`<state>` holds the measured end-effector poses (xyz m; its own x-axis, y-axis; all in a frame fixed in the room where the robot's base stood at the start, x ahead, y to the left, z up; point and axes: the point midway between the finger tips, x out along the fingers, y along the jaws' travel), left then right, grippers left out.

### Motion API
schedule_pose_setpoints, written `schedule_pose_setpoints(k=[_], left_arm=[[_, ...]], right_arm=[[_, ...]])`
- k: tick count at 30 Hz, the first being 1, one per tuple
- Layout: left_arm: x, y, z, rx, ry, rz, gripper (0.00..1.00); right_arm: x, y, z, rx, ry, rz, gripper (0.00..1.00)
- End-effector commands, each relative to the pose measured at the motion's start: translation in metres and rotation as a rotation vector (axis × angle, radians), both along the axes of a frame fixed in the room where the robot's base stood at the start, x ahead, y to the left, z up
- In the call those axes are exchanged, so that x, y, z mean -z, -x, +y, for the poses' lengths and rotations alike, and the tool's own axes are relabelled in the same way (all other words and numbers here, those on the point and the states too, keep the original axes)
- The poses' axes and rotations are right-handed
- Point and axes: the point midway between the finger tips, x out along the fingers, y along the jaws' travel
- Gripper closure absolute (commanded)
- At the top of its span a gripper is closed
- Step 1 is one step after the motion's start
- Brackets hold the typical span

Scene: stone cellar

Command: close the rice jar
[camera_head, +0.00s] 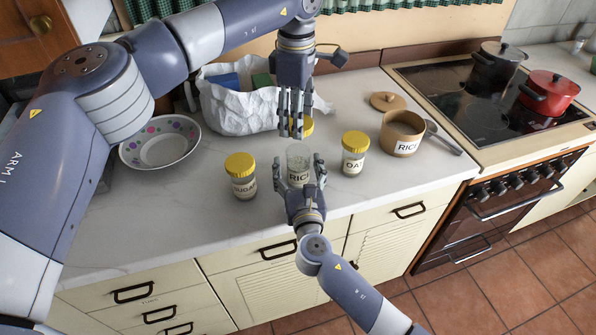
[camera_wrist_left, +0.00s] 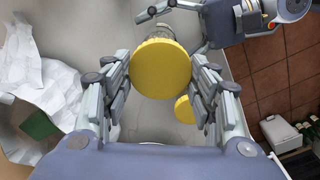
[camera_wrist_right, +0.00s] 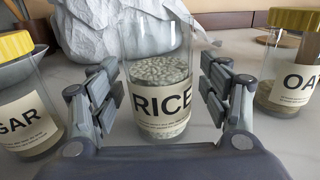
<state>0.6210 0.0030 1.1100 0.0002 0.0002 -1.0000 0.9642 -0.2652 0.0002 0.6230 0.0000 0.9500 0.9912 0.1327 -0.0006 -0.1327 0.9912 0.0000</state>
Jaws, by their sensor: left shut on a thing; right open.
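The glass rice jar (camera_head: 298,155) stands upright and uncovered on the counter, partly filled with white grains. Its RICE label faces the camera in the right wrist view (camera_wrist_right: 162,100). My right gripper (camera_head: 299,168) is open, with a finger on each side of the jar and visible gaps. My left gripper (camera_head: 296,130) is shut on a yellow lid (camera_wrist_left: 160,68), gripped by its sides. In the head view the lid (camera_head: 307,126) is partly hidden by the fingers, above and behind the jar's mouth. In the left wrist view the lid hides much of what is below.
A yellow-lidded sugar jar (camera_head: 242,178) stands left and an oat jar (camera_head: 354,156) right. A tan pot labelled RICE (camera_head: 402,134) is uncovered, its lid (camera_head: 388,101) behind it. A bowl (camera_head: 160,143), crumpled white bag (camera_head: 238,108) and stove (camera_head: 475,92) are around.

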Motion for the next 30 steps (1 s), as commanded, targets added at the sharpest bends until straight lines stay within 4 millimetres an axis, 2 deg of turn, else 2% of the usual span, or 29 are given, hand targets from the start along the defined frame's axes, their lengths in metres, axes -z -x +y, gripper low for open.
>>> schedule_pose_setpoints(k=[4, 12, 13, 17, 27, 30], left_arm=[[0.000, 0.000, 0.000, 0.000, 0.000, 0.000, 0.56], [0.000, 0.000, 0.000, 0.000, 0.000, 0.000, 0.56], [0.000, 0.000, 0.000, 0.000, 0.000, 0.000, 0.56], [0.003, 0.000, 0.000, 0.000, 0.000, 0.001, 0.56], [0.047, 0.001, 0.000, 0.000, -0.002, 0.000, 0.56], [0.050, 0.000, 0.000, 0.000, -0.002, -0.001, 0.56]], right_arm=[[0.000, 0.000, 0.000, 0.000, 0.000, 0.000, 0.31], [0.000, 0.000, 0.000, 0.000, 0.000, 0.000, 0.92], [0.000, 0.000, 0.000, 0.000, 0.000, 0.000, 0.97], [0.000, 0.000, 0.000, 0.000, 0.000, 0.000, 0.97], [0.000, 0.000, 0.000, 0.000, 0.000, 0.000, 0.97], [0.000, 0.000, 0.000, 0.000, 0.000, -0.001, 0.97]])
